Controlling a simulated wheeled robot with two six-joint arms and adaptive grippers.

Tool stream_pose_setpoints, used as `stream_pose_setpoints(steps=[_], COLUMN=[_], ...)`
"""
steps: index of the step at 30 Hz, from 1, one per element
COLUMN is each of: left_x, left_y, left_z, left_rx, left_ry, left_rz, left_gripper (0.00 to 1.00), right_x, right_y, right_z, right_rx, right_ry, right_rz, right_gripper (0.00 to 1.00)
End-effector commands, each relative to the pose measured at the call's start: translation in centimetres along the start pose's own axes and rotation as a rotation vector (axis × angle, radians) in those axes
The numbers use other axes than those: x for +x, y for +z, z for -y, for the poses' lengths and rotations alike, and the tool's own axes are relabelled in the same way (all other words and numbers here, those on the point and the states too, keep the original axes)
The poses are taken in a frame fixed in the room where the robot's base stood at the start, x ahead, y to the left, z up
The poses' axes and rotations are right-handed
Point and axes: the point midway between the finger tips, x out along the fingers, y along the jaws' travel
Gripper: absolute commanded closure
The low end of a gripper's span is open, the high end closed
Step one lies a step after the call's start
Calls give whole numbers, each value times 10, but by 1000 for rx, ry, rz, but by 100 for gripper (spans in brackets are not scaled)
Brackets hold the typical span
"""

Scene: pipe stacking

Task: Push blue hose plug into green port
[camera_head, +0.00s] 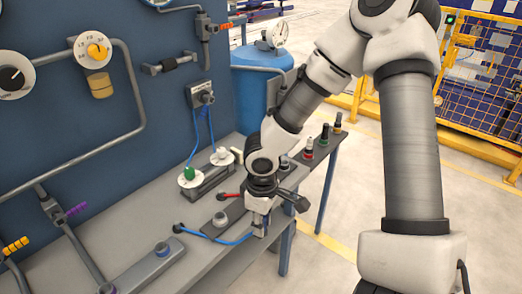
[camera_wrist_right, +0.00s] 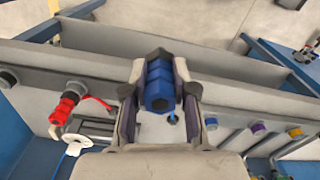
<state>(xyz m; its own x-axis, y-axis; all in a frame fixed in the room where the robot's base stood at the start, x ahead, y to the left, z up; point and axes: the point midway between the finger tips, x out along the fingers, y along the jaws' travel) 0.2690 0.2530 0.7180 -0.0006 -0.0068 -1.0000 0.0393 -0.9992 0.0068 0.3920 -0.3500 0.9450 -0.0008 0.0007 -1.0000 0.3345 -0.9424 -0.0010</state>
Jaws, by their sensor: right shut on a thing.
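My right gripper (camera_head: 259,222) is shut on the blue hose plug, low over the front edge of the bench. In the right wrist view the blue plug (camera_wrist_right: 160,86) sits between the two fingers (camera_wrist_right: 160,100), its hexagonal end facing the camera. A blue hose (camera_head: 215,239) runs from the bench to the gripper. A green fitting (camera_head: 189,173) stands on a white disc on a grey block at the back of the bench, left of my gripper and apart from it. Whether it is the green port, I cannot tell. My left gripper is not in view.
A red plug (camera_wrist_right: 68,103) lies on the bench. A blue panel (camera_head: 150,90) rises behind.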

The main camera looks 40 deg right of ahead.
Motion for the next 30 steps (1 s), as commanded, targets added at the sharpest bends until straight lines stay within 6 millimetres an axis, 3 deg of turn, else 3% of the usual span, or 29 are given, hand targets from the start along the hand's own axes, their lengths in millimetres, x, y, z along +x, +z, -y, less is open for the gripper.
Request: stream_pose_setpoints(steps=[1, 19, 30], left_x=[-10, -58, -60], left_y=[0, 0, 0], left_z=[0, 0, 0], left_rx=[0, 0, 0], left_ry=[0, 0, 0], left_rz=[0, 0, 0], left_gripper=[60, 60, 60], right_x=[-10, -68, -71], right_y=[0, 0, -1], right_z=[0, 0, 0], right_rx=[0, 0, 2], right_ry=[1, 1, 0], right_rz=[-1, -1, 0], right_gripper=[100, 100, 100])
